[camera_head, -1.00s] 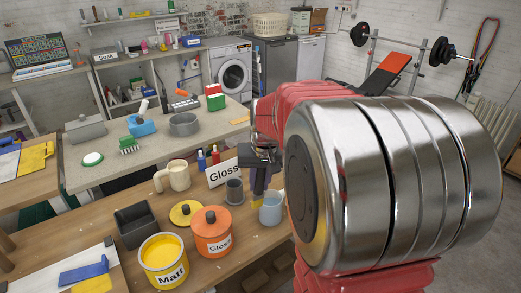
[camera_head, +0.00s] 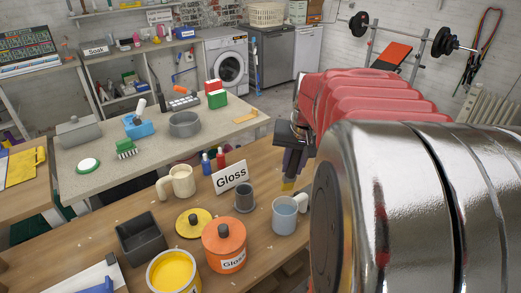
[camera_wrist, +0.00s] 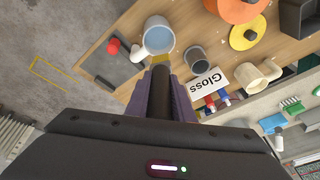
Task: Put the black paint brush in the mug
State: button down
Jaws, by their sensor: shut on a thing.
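My gripper (camera_head: 293,160) is shut on the black paint brush (camera_wrist: 160,92), whose dark handle lies between the purple fingers in the wrist view. Its yellowish bristles (camera_head: 288,185) point down, just above the pale blue-grey mug (camera_head: 285,215) in the head view. In the wrist view the bristle end lies beside the rim of this mug (camera_wrist: 158,36); I cannot tell the exact height gap. The mug stands upright on the wooden table, its handle to the right. A cream mug (camera_head: 178,184) stands further left on the table.
A dark grey cup (camera_head: 245,198) stands just left of the pale mug. Near it are the Gloss sign (camera_head: 230,177), an orange pot (camera_head: 224,246), a yellow lid (camera_head: 194,224), a yellow paint can (camera_head: 172,273) and a dark tray (camera_head: 141,238).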

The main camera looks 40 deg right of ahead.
jog(key=shift+f, duration=0.1)
jog(key=shift+s+f, duration=0.25)
jog(key=shift+f, duration=0.95)
jog(key=shift+s+f, duration=0.25)
jog(key=shift+f, duration=0.9)
jog(key=x, duration=0.6)
jog(key=shift+s+a+f, duration=0.25)
jog(key=shift+s+a, duration=0.05)
jog(key=shift+a, duration=0.05)
jog(key=c, duration=1.5)
grip_release()
jog(key=shift+o, duration=0.2)
